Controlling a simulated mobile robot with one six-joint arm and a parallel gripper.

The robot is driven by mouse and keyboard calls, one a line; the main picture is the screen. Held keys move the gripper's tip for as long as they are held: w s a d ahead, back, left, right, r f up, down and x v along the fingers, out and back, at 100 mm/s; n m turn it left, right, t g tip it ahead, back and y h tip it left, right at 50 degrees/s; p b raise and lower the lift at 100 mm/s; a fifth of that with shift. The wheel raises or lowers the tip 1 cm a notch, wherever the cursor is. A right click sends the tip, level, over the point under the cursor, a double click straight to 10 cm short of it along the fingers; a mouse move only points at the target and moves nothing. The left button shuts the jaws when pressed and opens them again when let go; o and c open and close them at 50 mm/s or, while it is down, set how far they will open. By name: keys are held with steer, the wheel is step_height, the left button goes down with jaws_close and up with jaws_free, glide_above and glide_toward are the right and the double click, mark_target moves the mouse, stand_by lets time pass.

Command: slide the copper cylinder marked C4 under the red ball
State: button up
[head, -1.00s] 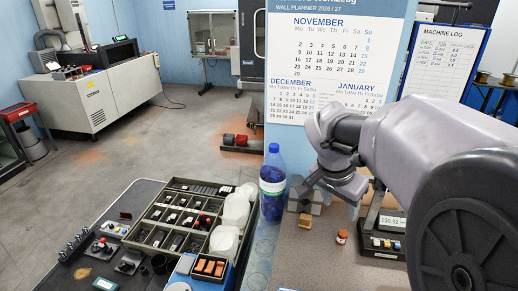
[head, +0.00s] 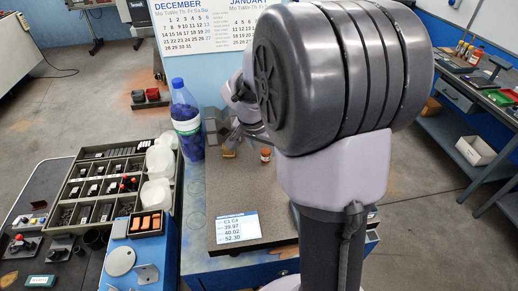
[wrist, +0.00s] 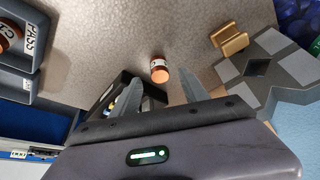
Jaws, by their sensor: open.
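A small copper cylinder (wrist: 160,75) with a white label stands on the speckled stone plate in the wrist view; its mark is too small to read. It also shows in the head view (head: 265,154). My gripper (wrist: 160,92) is open and empty, its fingertips short of the cylinder on either side in the wrist picture. In the head view my gripper (head: 238,132) is partly hidden by my arm. Another copper cylinder (wrist: 8,36) sits in a grey holder marked PASS. I cannot make out the red ball on the plate; my arm hides part of it.
A brass piece (wrist: 231,39) and a grey block (wrist: 262,68) stand beside the cylinder. A blue bottle (head: 186,120) stands left of the stone plate (head: 228,190). A card (head: 237,226) lies on the plate's front. A parts tray (head: 85,200) is at left.

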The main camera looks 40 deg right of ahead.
mark_target(266, 151)
steer(key=x, duration=0.4)
steer(key=shift+b, duration=0.3)
jaws_close()
